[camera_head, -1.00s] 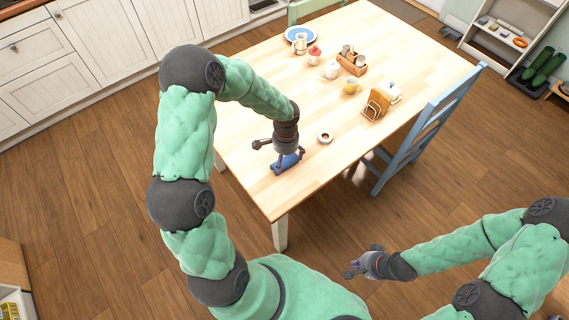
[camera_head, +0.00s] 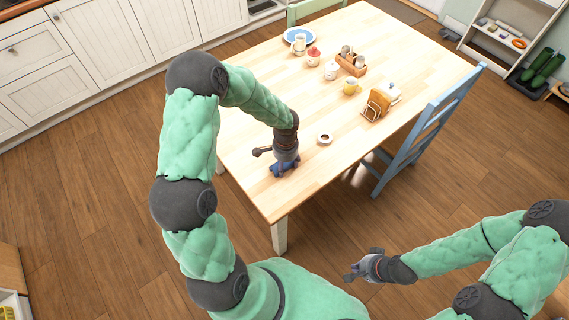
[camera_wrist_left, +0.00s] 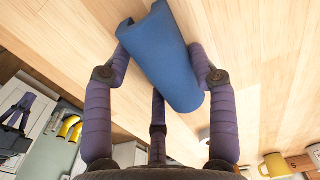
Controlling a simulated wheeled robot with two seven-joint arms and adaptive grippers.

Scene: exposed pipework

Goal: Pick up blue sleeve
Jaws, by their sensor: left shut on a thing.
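The blue sleeve (camera_wrist_left: 160,60) is a short, smooth, rolled piece at the near end of the wooden table (camera_head: 265,190). In the head view the sleeve (camera_head: 290,167) is mostly hidden under my left gripper (camera_head: 284,166). In the left wrist view my left gripper (camera_wrist_left: 160,70) has its fingers against both sides of the sleeve, closed on it. The sleeve is at or just above the tabletop; I cannot tell which. My right gripper (camera_head: 358,271) is off the table, over the floor; I cannot make out its opening.
A small round pot (camera_head: 324,138) stands just right of the left gripper. A toast rack (camera_head: 376,105), a yellow cup (camera_head: 351,87) and a wooden caddy (camera_head: 351,65) stand further back. A blue chair (camera_head: 425,125) is at the right side. The table's near left is clear.

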